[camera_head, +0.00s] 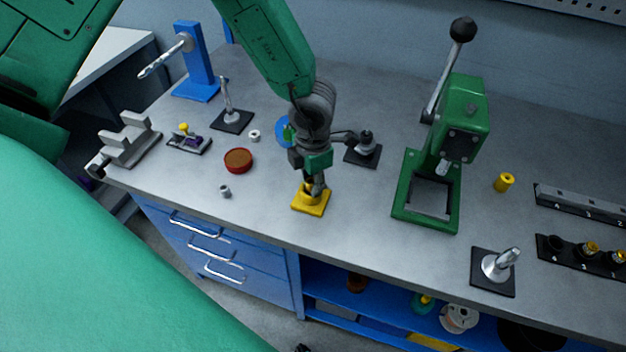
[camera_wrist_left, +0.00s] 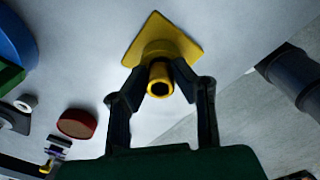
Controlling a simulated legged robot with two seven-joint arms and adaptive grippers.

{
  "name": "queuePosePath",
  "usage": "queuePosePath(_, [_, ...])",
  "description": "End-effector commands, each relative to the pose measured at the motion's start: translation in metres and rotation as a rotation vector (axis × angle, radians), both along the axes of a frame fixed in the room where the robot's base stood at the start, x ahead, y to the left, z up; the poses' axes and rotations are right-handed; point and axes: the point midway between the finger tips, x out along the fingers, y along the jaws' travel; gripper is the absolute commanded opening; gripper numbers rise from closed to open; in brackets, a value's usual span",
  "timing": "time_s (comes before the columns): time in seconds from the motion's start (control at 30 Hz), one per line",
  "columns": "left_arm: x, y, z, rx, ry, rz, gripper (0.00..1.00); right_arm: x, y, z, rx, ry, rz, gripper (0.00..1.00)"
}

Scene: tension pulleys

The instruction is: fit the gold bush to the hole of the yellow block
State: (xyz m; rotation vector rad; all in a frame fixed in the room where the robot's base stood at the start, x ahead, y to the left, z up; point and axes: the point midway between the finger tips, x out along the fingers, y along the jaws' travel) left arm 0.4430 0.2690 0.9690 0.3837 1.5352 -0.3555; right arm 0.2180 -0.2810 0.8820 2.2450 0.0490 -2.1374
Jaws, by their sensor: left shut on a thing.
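The yellow block (camera_head: 322,206) stands near the front edge of the bench, a square plate with a raised round part. In the left wrist view its plate (camera_wrist_left: 150,33) lies just beyond my fingertips. My left gripper (camera_head: 314,186) points down at the block from above. In the wrist view my left gripper (camera_wrist_left: 159,77) is shut on the gold bush (camera_wrist_left: 158,71), a short tube with a dark bore facing the camera. The bush lines up with the block's raised part; whether it is in the hole or just above I cannot tell. My right gripper is not in view.
A red round dish (camera_head: 238,161) and a small grey ring (camera_head: 225,191) lie left of the block. A green lever press (camera_head: 425,222) stands to the right, with a yellow cylinder (camera_head: 504,182) beyond it. Bench surface around the block is clear.

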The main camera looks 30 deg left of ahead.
Motion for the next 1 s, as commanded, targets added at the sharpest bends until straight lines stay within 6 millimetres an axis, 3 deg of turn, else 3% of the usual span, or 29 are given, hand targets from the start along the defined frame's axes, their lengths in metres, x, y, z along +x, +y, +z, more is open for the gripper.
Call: queuePosePath(1.0, [-0.0004,0.0004,0.0016,0.000,0.000,0.001,0.00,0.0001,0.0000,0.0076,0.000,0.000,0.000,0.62])
